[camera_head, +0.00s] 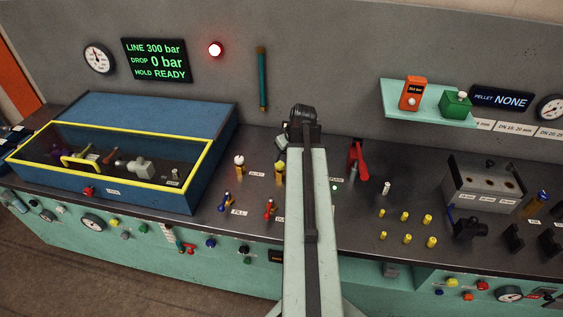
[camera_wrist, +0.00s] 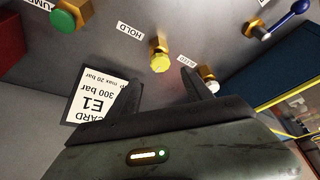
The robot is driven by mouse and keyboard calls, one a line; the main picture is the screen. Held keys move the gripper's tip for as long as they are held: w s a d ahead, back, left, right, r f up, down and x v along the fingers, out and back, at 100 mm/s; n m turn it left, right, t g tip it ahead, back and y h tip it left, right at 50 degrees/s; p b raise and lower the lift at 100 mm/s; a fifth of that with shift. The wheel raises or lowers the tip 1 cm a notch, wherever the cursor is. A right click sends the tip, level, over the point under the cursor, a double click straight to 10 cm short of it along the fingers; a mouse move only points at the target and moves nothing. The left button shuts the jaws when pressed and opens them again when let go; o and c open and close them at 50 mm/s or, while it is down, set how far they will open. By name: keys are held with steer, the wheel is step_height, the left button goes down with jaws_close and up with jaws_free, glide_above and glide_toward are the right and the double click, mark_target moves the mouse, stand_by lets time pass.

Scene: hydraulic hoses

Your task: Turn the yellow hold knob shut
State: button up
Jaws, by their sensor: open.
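The yellow hold knob (camera_wrist: 160,62) sits on a brass fitting, beside a HOLD label (camera_wrist: 131,30) in the wrist view. In the head view the knob (camera_head: 280,167) stands on the bench just left of my arm. My gripper (camera_wrist: 161,80) is open and empty. Its two dark fingers lie either side of the knob in the picture, with the knob just beyond the line of their tips. I cannot tell the height gap. In the head view my own arm hides most of the gripper. The display (camera_head: 156,61) reads LINE 300 bar, DROP 0 bar, HOLD READY.
A white bleed knob (camera_wrist: 207,72) is close to the right finger. A green knob (camera_wrist: 64,20) is at upper left, and a blue-handled valve (camera_wrist: 280,22) at upper right. A card marked E1 (camera_wrist: 93,98) lies by the left finger. A blue box (camera_head: 205,172) stands left.

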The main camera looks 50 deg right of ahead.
mark_target(279, 164)
steer(key=b+x, duration=0.6)
steer(key=x, duration=0.1)
steer(key=shift+w+f+b, duration=0.15)
steer(key=shift+f+b, duration=0.2)
steer(key=shift+b, duration=0.05)
steer(key=shift+r, duration=0.1)
jaws_close()
